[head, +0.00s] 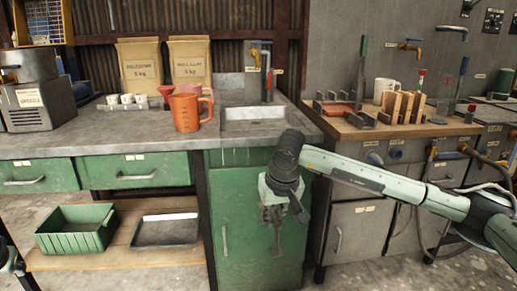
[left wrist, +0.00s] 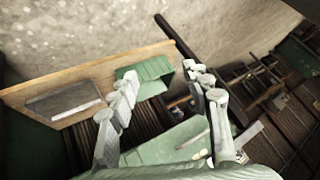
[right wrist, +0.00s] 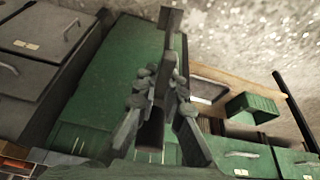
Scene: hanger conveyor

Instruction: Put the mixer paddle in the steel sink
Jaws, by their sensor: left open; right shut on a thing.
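My right gripper (head: 274,214) hangs pointing down in front of the green cabinet, below and in front of the steel sink (head: 255,126). In the right wrist view my right gripper (right wrist: 159,86) is shut on a long dark grey thing, which I take to be the mixer paddle (right wrist: 168,22). Its wider end sticks out beyond the fingertips; part of it is hidden between the fingers. The sink is set in the grey counter, and its visible basin looks empty. My left gripper (left wrist: 164,85) is open and empty in the left wrist view, above the lower shelf area.
An orange jug (head: 186,112) stands on the counter left of the sink. A tap (head: 267,70) rises behind the basin. A wooden bench (head: 345,128) with racks, a mug and tools stands right. A green bin (head: 75,240) and a metal tray (head: 165,231) sit on the lower shelf.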

